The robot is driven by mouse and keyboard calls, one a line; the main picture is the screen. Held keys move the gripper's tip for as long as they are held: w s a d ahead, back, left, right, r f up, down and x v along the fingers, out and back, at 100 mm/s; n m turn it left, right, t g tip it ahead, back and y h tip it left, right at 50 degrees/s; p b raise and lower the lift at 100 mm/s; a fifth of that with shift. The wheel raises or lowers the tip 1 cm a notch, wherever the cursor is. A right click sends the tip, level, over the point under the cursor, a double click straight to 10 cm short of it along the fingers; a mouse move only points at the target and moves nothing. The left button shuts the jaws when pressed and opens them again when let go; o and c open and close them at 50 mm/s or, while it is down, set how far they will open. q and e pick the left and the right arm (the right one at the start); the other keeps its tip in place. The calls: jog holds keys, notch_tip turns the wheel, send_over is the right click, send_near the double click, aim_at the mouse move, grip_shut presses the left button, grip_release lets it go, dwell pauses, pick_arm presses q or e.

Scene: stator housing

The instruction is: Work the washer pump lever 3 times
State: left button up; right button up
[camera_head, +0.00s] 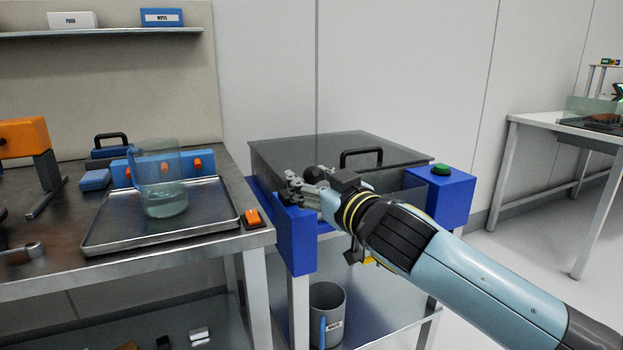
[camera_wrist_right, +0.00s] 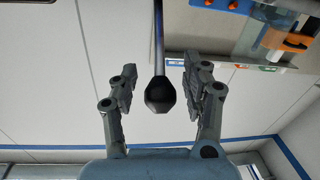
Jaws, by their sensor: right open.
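The parts washer (camera_head: 295,240) has blue side blocks and a dark see-through lid with a black handle. The pump lever (camera_wrist_right: 160,94) shows in the right wrist view as a slim rod with a black faceted knob at its end. The knob lies between the two fingers of my right gripper (camera_wrist_right: 160,65), with a gap on both sides. That gripper is open. In the head view the right gripper (camera_head: 308,188) is over the washer's near left corner, by the blue block, and mostly hides the lever. My left gripper is not in view.
A steel bench at left bears a tray (camera_head: 105,240) with a glass beaker (camera_head: 160,185) of liquid, and an orange switch (camera_head: 252,217) at its edge. A green button (camera_head: 441,169) tops the right blue block. A grey bin (camera_head: 330,300) stands on the shelf below.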

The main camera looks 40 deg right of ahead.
grip_shut()
jog(key=shift+f, duration=0.1)
dwell(0.3)
